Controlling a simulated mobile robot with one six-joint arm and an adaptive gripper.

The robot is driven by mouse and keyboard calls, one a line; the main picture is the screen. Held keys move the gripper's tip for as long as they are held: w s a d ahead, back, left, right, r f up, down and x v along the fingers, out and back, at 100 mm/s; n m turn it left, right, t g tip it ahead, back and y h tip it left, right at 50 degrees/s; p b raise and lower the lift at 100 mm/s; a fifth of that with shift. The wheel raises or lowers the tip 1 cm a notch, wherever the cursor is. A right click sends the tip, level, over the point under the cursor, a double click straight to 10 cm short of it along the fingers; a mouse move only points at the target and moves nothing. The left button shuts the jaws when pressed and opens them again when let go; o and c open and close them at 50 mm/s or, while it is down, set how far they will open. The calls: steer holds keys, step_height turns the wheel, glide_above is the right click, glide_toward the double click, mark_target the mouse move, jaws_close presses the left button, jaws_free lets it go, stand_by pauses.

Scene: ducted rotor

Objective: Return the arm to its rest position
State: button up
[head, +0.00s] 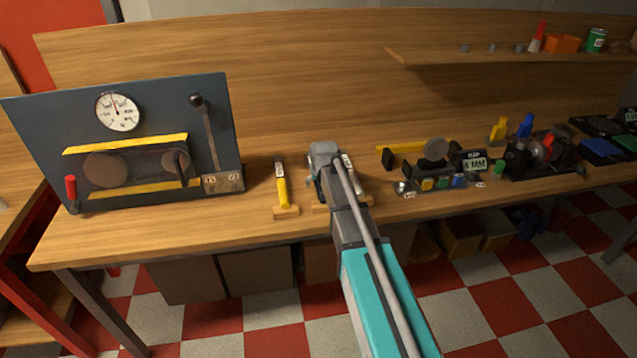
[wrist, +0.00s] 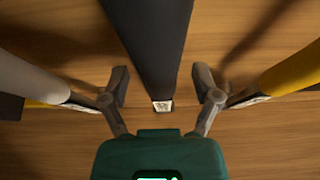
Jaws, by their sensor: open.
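My arm (head: 365,255) reaches over the workbench (head: 120,238), with my gripper (head: 320,178) low among a row of upright tools. In the wrist view my gripper (wrist: 161,86) is open, one finger on each side of a dark tapered handle (wrist: 152,40) with a small label at its end. I see gaps between the fingers and the handle. In the head view my gripper hides most of this spot.
A yellow-handled tool (head: 283,190) stands close left of my gripper, and a pale tool (head: 352,168) close right. A gauge panel with a lever (head: 210,140) stands at the left. Small fixtures (head: 440,180) fill the right. A shelf (head: 500,58) is at the back.

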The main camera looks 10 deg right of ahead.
steer(key=s+r+g+p, duration=0.2)
steer(key=s+p, duration=0.1)
steer(key=s, duration=1.1)
steer(key=s+r+g+p, duration=0.3)
steer(key=s, duration=1.2)
steer(key=shift+a+p, duration=0.35)
steer(key=shift+a, duration=0.05)
